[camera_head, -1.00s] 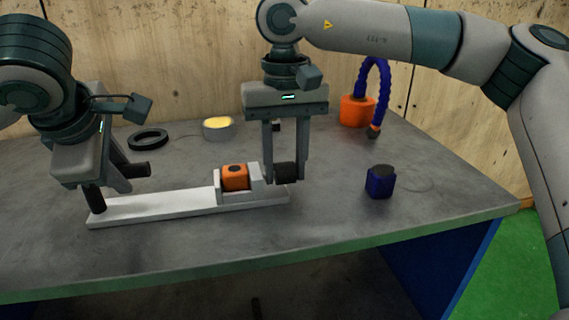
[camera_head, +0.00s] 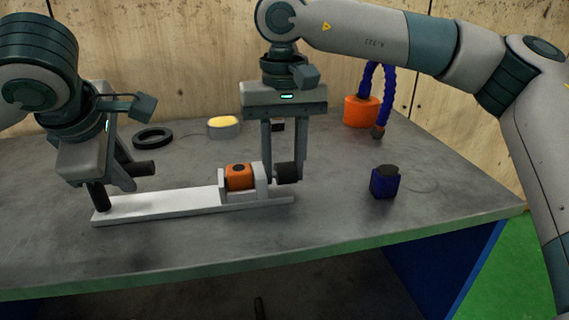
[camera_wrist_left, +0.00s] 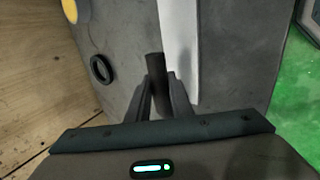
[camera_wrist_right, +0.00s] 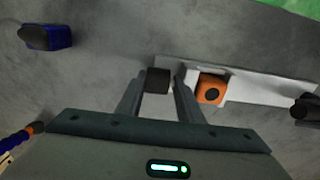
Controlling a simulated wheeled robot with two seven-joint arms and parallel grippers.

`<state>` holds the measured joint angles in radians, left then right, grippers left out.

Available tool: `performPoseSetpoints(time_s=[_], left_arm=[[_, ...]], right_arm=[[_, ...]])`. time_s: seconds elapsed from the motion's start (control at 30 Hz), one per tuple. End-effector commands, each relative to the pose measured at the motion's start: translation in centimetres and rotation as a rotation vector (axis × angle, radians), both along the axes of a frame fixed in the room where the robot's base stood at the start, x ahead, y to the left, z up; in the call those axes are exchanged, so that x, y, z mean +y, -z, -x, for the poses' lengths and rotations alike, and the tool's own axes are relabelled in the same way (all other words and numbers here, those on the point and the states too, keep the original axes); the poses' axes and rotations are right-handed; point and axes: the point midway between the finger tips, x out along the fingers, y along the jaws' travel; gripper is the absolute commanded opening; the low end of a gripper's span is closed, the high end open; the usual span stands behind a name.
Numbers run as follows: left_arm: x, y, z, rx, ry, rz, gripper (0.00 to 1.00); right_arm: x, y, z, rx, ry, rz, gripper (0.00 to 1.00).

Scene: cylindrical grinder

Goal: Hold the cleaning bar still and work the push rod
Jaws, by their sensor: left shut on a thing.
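The white cleaning bar (camera_head: 165,205) lies flat on the table. It also shows in the left wrist view (camera_wrist_left: 180,45) and the right wrist view (camera_wrist_right: 262,88). An orange block (camera_head: 240,176) sits in its cradle near the right end. A black knob, apparently the push rod's end (camera_head: 288,172), sticks out right of the cradle. My left gripper (camera_wrist_left: 158,88) is shut on a dark handle (camera_wrist_left: 155,68) at the bar's left end. My right gripper (camera_wrist_right: 159,82) points down, its open fingers either side of the black knob (camera_wrist_right: 158,79); contact is not clear.
A blue block with a dark top (camera_head: 385,183) stands right of the bar. Behind are a black ring (camera_head: 153,137), a round yellow-topped tin (camera_head: 223,127) and an orange pot with a blue hose (camera_head: 360,112). The table front is clear.

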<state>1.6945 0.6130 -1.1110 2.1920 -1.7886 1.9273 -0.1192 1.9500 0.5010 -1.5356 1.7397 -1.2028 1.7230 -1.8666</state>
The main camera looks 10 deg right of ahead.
Motion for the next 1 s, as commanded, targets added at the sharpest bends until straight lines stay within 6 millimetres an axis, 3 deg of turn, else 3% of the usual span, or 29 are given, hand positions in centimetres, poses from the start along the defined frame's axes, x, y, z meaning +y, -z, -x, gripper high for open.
performPoseSetpoints(time_s=[0.37,1.0], left_arm=[[-0.1,0.0,0.0,0.0,0.003,0.004,0.0],[-0.1,0.0,0.0,0.0,0.001,0.003,0.0]], right_arm=[[0.1,-1.2,-0.1,-0.002,0.0,-0.002,0.34],[0.1,-10.9,-0.1,-0.001,0.001,-0.002,0.34]])
